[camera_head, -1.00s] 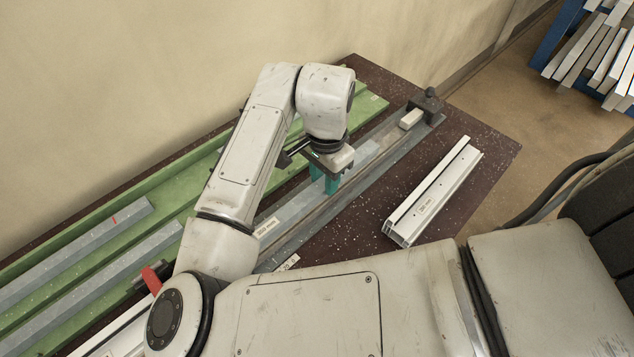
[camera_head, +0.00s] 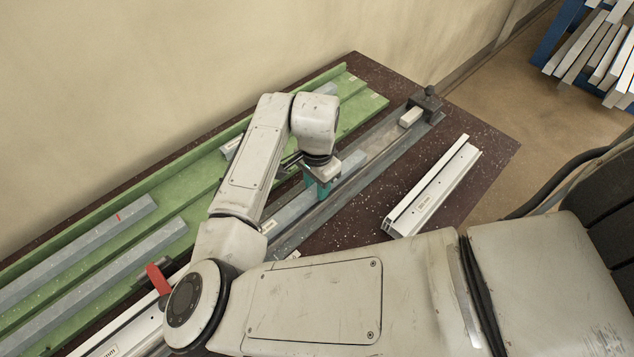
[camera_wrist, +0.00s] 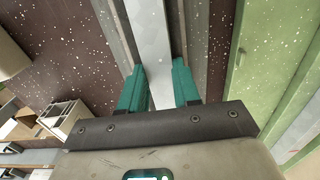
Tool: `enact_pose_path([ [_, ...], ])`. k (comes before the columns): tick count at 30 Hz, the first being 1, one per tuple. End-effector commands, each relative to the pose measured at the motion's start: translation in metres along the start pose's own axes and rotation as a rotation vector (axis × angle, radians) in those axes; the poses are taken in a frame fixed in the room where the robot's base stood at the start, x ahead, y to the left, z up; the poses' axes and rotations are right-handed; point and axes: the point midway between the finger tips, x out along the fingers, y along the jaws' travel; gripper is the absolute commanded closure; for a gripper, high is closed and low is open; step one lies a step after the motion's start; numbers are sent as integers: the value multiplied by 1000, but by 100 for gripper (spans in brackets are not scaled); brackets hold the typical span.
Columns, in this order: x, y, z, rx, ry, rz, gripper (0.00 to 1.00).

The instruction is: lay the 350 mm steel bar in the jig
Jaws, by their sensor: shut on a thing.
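The steel bar (camera_head: 290,212) is long, grey and carries a pale label near its near end. It runs diagonally, lined up along the grey jig (camera_head: 390,142). My gripper (camera_head: 322,182) has teal fingers, shut on the bar partway along it. In the wrist view the bar (camera_wrist: 150,30) passes between the fingers of my gripper (camera_wrist: 158,75). The bar is over or in the jig; I cannot tell whether it touches the jig floor. My wrist and forearm hide part of it.
A dark end stop (camera_head: 427,100) and a pale block (camera_head: 411,117) are at the jig's far end. A white profile (camera_head: 432,188) lies to the right. A green rack (camera_head: 110,240) with several grey bars is at the left. A red lever (camera_head: 158,279) stands near my arm.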

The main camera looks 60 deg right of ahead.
Motion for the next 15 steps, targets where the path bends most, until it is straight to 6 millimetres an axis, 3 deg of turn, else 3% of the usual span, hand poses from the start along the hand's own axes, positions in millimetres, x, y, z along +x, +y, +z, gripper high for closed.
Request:
enact_pose_path([
  [8,9,0,0,0,0,0,100],
  [9,10,0,0,0,0,1,67],
  [15,10,1,0,0,-2,2,48],
])
